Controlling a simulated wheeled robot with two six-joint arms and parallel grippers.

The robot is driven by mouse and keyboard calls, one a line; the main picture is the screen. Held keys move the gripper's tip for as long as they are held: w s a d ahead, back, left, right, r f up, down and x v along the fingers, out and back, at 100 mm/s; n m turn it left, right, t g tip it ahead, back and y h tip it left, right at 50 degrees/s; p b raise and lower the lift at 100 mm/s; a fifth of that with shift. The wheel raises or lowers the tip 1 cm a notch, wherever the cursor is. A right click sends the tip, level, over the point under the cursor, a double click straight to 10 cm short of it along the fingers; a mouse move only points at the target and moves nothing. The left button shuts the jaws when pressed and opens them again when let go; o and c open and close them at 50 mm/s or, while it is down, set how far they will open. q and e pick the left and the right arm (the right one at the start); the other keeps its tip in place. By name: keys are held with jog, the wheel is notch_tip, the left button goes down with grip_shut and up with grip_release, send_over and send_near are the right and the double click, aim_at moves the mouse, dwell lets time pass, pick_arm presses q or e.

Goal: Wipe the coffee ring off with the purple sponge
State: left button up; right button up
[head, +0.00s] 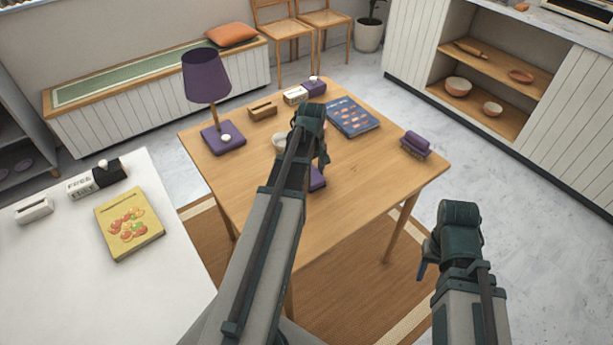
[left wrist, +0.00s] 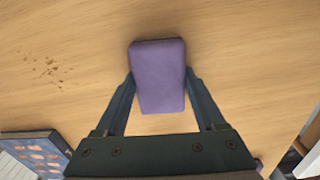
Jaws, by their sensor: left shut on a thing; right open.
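The purple sponge (left wrist: 158,75) is between the two fingers of my left gripper (left wrist: 159,82), which is shut on it above the wooden table. In the head view part of the sponge (head: 317,180) shows beside my left arm, and that arm hides the tabletop behind it. I see no coffee ring in either view. Brown crumbs (left wrist: 50,71) lie on the table to the left of the sponge in the left wrist view. My right gripper (head: 426,262) is open and empty, off the table's front right side.
On the wooden table (head: 360,185) stand a purple lamp (head: 206,80), a blue book (head: 352,117), a purple brush (head: 415,145) and a pale round dish (head: 279,140) partly behind my arm. A white counter (head: 60,270) with a yellow book (head: 130,224) is at left. The table's front right is clear.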

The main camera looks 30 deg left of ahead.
pick_arm(q)
jog(key=shift+w, duration=0.1)
jog(key=shift+w+d+f, duration=0.1)
jog(key=shift+w+d, duration=0.25)
jog(key=shift+w, duration=0.35)
jog(key=shift+w+d, duration=0.3)
jog(key=shift+w, duration=0.4)
jog(key=shift+w+r+p, duration=0.15)
jog(key=shift+r+p, duration=0.15)
jog(key=shift+r, duration=0.1)
notch_tip(320, 180, up, 5)
jog(key=p, duration=0.5)
jog(key=shift+r, duration=0.1)
notch_tip(320, 180, up, 3)
jog(key=p, duration=0.3)
